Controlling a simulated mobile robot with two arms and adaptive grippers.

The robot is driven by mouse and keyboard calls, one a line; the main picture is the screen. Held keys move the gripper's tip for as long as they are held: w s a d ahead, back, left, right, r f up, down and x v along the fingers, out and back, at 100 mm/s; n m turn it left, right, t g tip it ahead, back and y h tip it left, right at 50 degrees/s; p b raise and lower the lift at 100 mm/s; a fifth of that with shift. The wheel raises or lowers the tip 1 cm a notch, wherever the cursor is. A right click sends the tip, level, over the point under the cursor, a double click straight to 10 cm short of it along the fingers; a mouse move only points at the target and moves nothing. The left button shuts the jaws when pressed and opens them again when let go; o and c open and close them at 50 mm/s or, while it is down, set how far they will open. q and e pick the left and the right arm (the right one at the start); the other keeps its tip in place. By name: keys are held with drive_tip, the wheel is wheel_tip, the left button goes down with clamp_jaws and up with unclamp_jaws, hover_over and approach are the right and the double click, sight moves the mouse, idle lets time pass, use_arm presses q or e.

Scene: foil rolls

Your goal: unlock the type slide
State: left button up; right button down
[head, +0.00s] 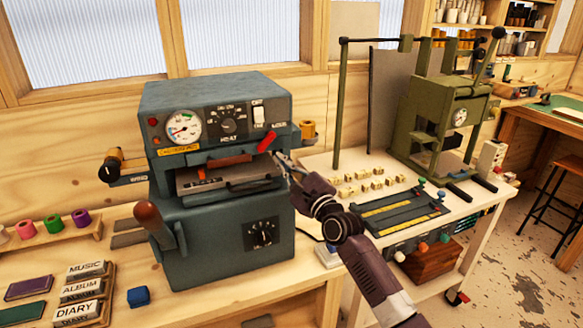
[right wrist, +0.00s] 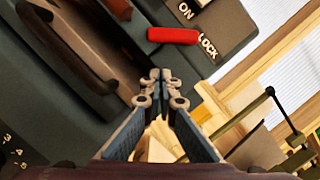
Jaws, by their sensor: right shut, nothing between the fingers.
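The blue-grey hot-foil machine (head: 215,222) stands on the bench left of centre. Its red lock lever (head: 266,142) sits at the right of the front panel, tilted up to the right. In the right wrist view the red lever (right wrist: 173,35) lies beside the word LOCK. The type slide (head: 225,182) sits in the machine's front opening, with a dark handle. My right gripper (head: 277,155) is shut and empty, just below and right of the lever. In the right wrist view its fingertips (right wrist: 160,76) are apart from the lever. My left gripper is not in view.
A green press (head: 436,125) and rows of small type blocks (head: 372,183) are on the pale table at right. A brown-knobbed lever (head: 150,215) sticks out at the machine's left front. Labelled boxes (head: 82,292) and a blue block (head: 138,297) lie on the bench.

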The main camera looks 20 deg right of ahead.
sight(266, 141)
drive_tip(key=shift+s+a+r+p, duration=0.2)
drive_tip(key=shift+a+r+p, duration=0.4)
drive_tip(key=shift+a+r, duration=0.5)
drive_tip(key=shift+d, duration=0.1)
